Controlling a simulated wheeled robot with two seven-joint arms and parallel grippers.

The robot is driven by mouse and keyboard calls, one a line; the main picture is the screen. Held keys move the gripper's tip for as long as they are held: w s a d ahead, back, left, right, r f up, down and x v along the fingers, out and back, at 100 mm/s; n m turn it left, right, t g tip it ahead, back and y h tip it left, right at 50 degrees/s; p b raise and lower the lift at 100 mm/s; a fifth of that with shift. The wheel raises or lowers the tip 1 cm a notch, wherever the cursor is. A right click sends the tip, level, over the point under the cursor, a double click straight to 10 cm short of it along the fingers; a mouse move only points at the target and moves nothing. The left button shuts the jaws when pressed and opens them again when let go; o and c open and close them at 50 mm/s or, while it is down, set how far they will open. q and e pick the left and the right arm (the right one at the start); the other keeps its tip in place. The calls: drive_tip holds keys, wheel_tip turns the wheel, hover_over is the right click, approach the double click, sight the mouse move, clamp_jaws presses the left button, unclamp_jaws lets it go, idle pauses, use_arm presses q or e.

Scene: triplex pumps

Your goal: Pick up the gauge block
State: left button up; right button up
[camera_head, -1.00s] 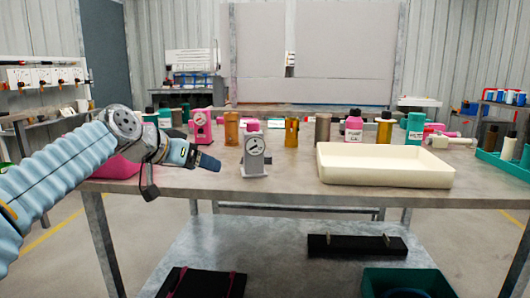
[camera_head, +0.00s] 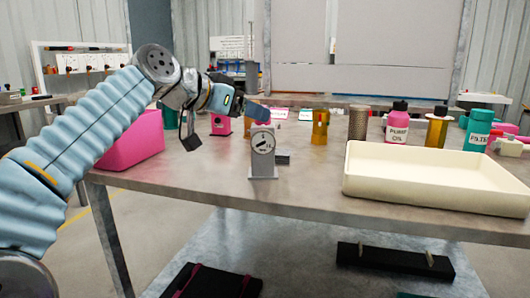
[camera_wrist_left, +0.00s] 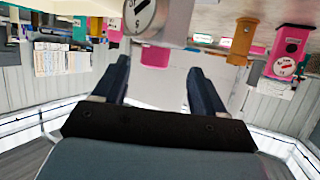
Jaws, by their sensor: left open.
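The gauge block, a grey upright block with a round white dial (camera_head: 263,150), stands near the front edge of the table. In the left wrist view, which looks upside down, its dial and grey body (camera_wrist_left: 178,22) show at the top, partly cut off. My left gripper (camera_head: 257,113) is above and behind the dial, close to the block's top in the picture. In the left wrist view its two dark fingers (camera_wrist_left: 158,68) are spread apart with nothing held between them. The block lies beyond the fingertips. My right gripper is not in view.
A cream tray (camera_head: 440,199) stands on the table (camera_head: 310,185) to the right. A pink bin (camera_head: 133,142) is at the left. Table around the gauge block's front is clear.

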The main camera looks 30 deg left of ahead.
use_arm(q)
drive_tip(key=x, duration=0.6)
drive_tip(key=shift+w+d, duration=0.2)
drive_tip(key=shift+d, duration=0.2)
drive_tip(key=shift+f, duration=0.2)
clamp_jaws()
